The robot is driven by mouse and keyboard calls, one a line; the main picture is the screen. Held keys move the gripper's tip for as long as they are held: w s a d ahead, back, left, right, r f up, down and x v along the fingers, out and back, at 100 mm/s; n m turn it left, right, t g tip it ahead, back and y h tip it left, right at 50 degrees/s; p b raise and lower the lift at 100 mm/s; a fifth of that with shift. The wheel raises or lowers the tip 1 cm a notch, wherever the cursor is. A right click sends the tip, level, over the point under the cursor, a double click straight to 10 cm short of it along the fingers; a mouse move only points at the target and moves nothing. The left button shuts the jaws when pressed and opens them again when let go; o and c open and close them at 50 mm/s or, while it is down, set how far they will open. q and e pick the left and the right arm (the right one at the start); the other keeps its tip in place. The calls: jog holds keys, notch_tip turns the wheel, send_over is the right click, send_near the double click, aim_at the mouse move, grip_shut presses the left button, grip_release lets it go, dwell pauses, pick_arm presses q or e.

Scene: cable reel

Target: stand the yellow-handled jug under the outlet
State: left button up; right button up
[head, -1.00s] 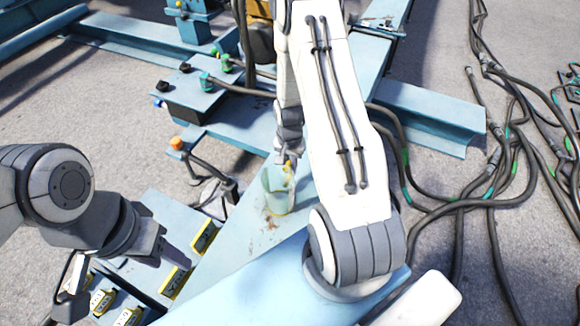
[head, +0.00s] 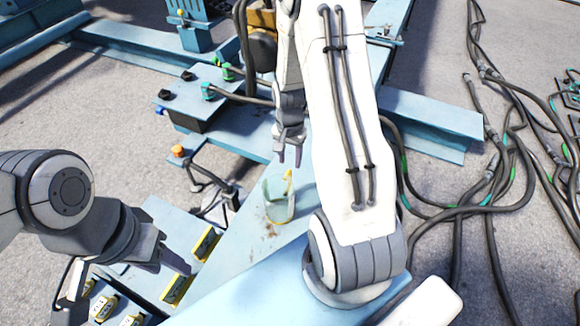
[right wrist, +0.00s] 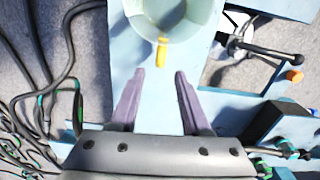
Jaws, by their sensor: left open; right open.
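The jug (head: 279,207), a pale translucent, greenish vessel, stands upright on the light blue beam in the middle of the head view. Its yellow handle (head: 288,176) is on the far side, toward my right gripper. My right gripper (head: 290,162) is open and empty, just beyond the handle and apart from it. In the right wrist view the handle (right wrist: 161,50) lies ahead, between the lines of the two fingertips (right wrist: 159,73), and the jug's round rim (right wrist: 172,33) is cut by the top edge. My left gripper (head: 128,285) is open at the lower left. I cannot make out the outlet.
Yellow-edged blocks (head: 178,287) sit on the blue surface by my left gripper. A blue box with knobs (head: 200,100) and an orange-capped fitting (head: 178,151) stand left of the jug. Black cables (head: 500,150) cover the floor at right. The beam around the jug is mostly clear.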

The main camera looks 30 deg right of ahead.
jog(key=shift+r, duration=1.85)
